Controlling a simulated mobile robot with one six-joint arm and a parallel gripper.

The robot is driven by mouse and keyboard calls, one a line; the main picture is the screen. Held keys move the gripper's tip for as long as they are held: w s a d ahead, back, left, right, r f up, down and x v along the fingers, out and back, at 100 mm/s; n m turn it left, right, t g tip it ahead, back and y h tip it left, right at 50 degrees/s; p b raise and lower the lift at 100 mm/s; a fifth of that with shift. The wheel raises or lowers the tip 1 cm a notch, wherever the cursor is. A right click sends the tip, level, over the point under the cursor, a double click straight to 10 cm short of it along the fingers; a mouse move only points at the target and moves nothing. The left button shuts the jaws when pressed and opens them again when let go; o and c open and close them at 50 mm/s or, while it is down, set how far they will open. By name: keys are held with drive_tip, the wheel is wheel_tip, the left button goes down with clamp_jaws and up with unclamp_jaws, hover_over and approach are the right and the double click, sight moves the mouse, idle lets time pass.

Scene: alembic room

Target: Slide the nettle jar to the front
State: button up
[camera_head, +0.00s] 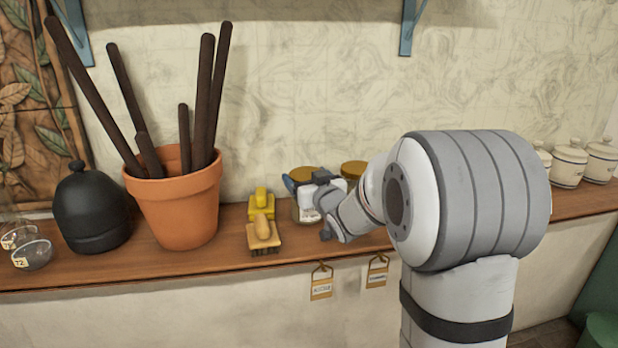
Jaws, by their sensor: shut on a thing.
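Two jars with golden-brown lids stand on the wooden shelf behind my gripper. I cannot read a name on either jar, so I cannot tell which is the nettle jar. My gripper (314,199) is at the left jar and shut on it. Its fingertips are small and partly hidden here.
The wooden shelf (112,269) has two labelled tags (321,284) (377,273) hanging at its front edge. A brush (263,236) and a yellow object (260,204) lie left of my gripper. A terracotta pot (180,208) with dark sticks stands further left. White canisters (568,163) stand right.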

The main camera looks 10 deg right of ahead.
drive_tip(key=a+b+v, duration=0.1)
drive_tip(key=b+v, duration=0.1)
drive_tip(key=v, duration=0.5)
drive_tip(key=shift+a, duration=0.3)
drive_tip(key=o, duration=1.1)
drive_tip(key=shift+s, duration=0.1)
drive_tip(key=shift+o, duration=0.2)
drive_tip(key=s+d+f+m+g+h+p, duration=0.1)
drive_tip(key=s+d+f+m+g+h, duration=0.2)
drive_tip(key=s, duration=0.5)
drive_tip(key=s+d+f+g+h+p, duration=0.1)
drive_tip(key=s+d+f+g+h, duration=0.1)
drive_tip(key=s+f+g, duration=0.45)
drive_tip(key=s+a+g, duration=0.2)
drive_tip(key=s, duration=0.6)
drive_tip(key=s+a+f+g+y, duration=0.1)
drive_tip(key=s+a+g, duration=0.1)
drive_tip(key=s, duration=0.5)
drive_tip(key=shift+s+f+g+p, duration=0.2)
drive_tip(key=shift+s+g+p, duration=0.2)
drive_tip(key=shift+g, duration=0.35)
